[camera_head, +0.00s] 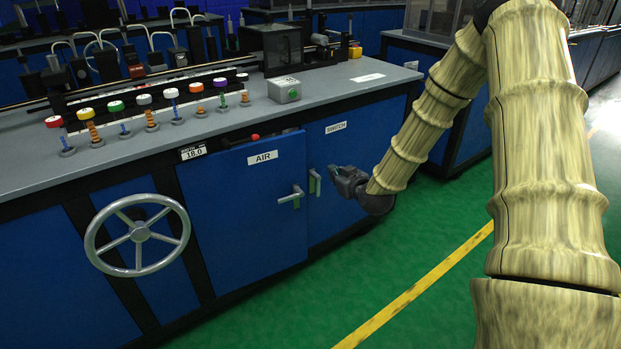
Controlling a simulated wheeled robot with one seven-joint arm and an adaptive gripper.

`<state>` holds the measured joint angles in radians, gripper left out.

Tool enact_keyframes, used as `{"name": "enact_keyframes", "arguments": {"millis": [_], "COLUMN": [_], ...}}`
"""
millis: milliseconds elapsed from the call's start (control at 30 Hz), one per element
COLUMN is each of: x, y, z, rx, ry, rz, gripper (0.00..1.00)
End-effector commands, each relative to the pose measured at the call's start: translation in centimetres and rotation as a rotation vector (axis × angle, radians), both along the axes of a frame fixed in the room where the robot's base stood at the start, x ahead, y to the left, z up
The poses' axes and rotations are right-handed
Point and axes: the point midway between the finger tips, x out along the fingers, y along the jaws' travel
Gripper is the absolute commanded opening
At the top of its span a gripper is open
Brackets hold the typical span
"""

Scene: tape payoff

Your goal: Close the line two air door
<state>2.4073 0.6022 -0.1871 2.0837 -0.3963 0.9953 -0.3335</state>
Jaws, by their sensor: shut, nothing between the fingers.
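The blue door labelled AIR (240,210) is on the front of the near cabinet. It looks slightly ajar, with a dark gap and a small red part showing above its top edge. Its silver lever handle (292,196) is near its right edge. My gripper (337,178) is shut and empty, to the right of that handle, in front of the door labelled SWITCH (335,150). The silver handle of the SWITCH door (315,183) lies between my gripper and the AIR door. Whether my fingertips touch that handle, I cannot tell.
A large silver handwheel (138,236) sticks out left of the AIR door. The grey worktop (215,126) carries several coloured knobs and a grey box with a green button (284,90). Green floor (400,260) with a yellow line is clear in front.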

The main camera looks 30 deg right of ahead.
Motion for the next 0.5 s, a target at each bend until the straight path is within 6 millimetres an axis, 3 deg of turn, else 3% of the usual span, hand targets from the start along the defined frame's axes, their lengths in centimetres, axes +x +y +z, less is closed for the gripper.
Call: {"name": "enact_keyframes", "arguments": {"millis": [33, 100, 500], "x": [-0.5, -0.9, -3.0], "y": [0.4, 0.8, 2.7], "z": [-1.5, -1.6, -1.1], "rx": [0.012, 0.032, 0.105], "ry": [-0.041, -0.103, -0.296], "rz": [0.010, 0.023, 0.077], "gripper": [0.00, 0.00, 0.00]}}
